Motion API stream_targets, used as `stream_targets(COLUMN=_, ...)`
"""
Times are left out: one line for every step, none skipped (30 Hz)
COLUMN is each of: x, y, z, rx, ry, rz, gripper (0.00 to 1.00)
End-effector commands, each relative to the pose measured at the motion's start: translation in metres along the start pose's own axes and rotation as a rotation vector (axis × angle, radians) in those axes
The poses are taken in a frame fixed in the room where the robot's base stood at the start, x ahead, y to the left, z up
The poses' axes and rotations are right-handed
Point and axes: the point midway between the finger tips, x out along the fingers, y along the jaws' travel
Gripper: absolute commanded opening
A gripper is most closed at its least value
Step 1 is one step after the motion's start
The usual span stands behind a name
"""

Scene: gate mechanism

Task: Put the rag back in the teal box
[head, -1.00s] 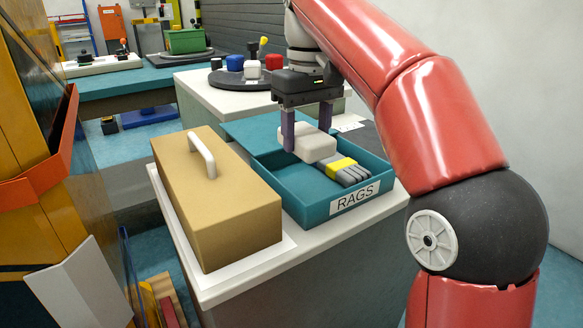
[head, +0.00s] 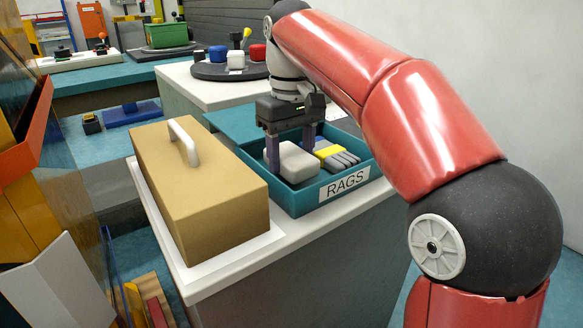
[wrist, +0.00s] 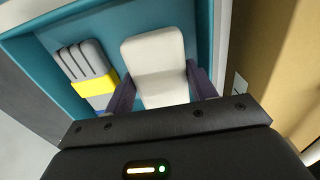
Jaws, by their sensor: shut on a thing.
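The off-white, block-shaped rag (head: 294,164) is inside the teal box (head: 298,202), at its left side in the head view. The box is open and has a RAGS label on its front wall. My gripper (head: 288,152) is shut on the rag, with one purple finger on each side. In the wrist view the rag (wrist: 153,60) lies between the fingers (wrist: 160,90), over the teal box floor. I cannot tell whether the rag's underside touches the floor.
A grey glove with a yellow band (head: 334,153) lies in the box beside the rag. A tan case with a white handle (head: 200,190) stands close on the left. A teal lid (head: 232,122) is behind the box. A round dark tray (head: 232,70) holds several coloured objects.

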Motion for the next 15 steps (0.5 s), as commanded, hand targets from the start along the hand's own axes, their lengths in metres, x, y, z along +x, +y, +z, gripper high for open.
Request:
stream_targets(x=0.011, y=0.0, z=0.001, rx=0.0, ry=-0.003, rz=-0.001, gripper=0.38)
stream_targets(x=0.013, y=0.0, z=0.001, rx=0.0, ry=-0.003, rz=-0.001, gripper=0.38)
stream_targets(x=0.014, y=0.0, z=0.001, rx=0.0, ry=-0.003, rz=0.0, gripper=0.38)
stream_targets(x=0.017, y=0.0, z=0.001, rx=0.0, ry=-0.003, rz=-0.001, gripper=0.38)
stream_targets(x=0.019, y=0.0, z=0.0, rx=0.001, ry=-0.002, rz=0.0, gripper=0.38)
stream_targets(x=0.02, y=0.0, z=0.0, rx=0.001, ry=-0.001, rz=0.0, gripper=0.38)
stream_targets(x=0.021, y=0.0, z=0.0, rx=0.001, ry=0.0, rz=0.0, gripper=0.38)
stream_targets(x=0.021, y=0.0, z=0.0, rx=0.001, ry=0.0, rz=0.0, gripper=0.38)
stream_targets(x=0.021, y=0.0, z=0.0, rx=0.0, ry=0.0, rz=0.0, gripper=0.38)
stream_targets(x=0.021, y=0.0, z=0.0, rx=0.0, ry=0.0, rz=0.0, gripper=0.38)
stream_targets(x=0.021, y=0.0, z=0.0, rx=0.0, ry=0.0, rz=0.0, gripper=0.38)
stream_targets(x=0.022, y=0.0, z=0.0, rx=0.0, ry=0.0, rz=0.0, gripper=0.38)
stream_targets(x=0.022, y=0.0, z=0.0, rx=0.0, ry=-0.001, rz=0.0, gripper=0.6)
stream_targets(x=0.022, y=0.0, z=0.0, rx=0.0, ry=-0.001, rz=0.0, gripper=0.64)
stream_targets(x=0.022, y=0.0, z=0.0, rx=0.0, ry=-0.001, rz=0.0, gripper=0.69)
